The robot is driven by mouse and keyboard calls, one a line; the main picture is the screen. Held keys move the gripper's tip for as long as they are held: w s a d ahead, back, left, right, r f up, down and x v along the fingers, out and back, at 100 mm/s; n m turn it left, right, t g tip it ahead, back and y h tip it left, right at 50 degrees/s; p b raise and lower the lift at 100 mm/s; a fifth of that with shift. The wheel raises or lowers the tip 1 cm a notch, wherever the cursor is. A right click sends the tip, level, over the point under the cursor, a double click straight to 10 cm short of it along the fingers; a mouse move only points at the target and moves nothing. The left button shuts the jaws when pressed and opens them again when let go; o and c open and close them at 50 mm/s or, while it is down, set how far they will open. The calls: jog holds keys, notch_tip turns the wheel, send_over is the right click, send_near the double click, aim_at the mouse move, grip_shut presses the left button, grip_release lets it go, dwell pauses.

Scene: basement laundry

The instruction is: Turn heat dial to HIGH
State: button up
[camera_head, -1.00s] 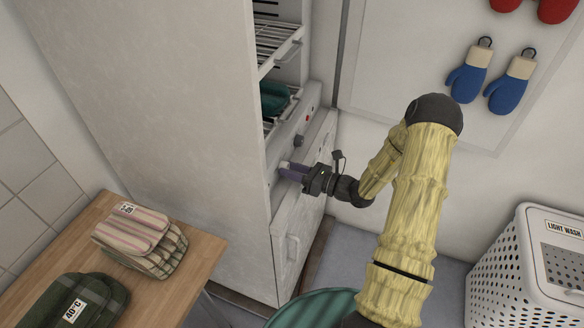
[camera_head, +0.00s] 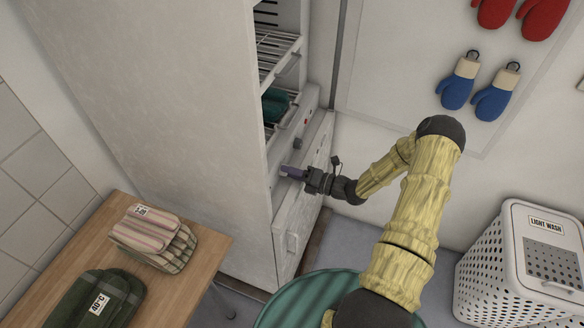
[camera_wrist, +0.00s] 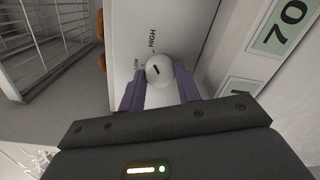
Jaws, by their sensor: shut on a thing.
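The heat dial (camera_wrist: 159,71) is a round white knob with a short black mark, on a pale panel in the wrist view. Its mark lies slanted; I cannot tell exactly which label it lines up with. The HIGH label (camera_wrist: 152,39) is above the dial, and the LOW label (camera_wrist: 137,65) is to its left. My gripper (camera_wrist: 160,76) has its purple fingers on both sides of the dial, shut on it. In the head view my gripper (camera_head: 290,172) is at the front panel of the tall white cabinet (camera_head: 170,110), and its fingers hide the dial.
Open wire racks (camera_head: 277,50) stand above the panel, with teal cloth (camera_head: 277,104) on one. A wooden table (camera_head: 200,267) with folded cloths is at lower left. A teal round tub (camera_head: 275,315) is below my arm. A white laundry basket (camera_head: 490,265) stands at right.

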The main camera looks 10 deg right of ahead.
jog(key=shift+w+d+m+p, duration=0.1)
jog(key=shift+m+p, duration=0.2)
jog(key=shift+m, duration=0.3)
jog(key=o, duration=1)
jog(key=shift+f, duration=0.15)
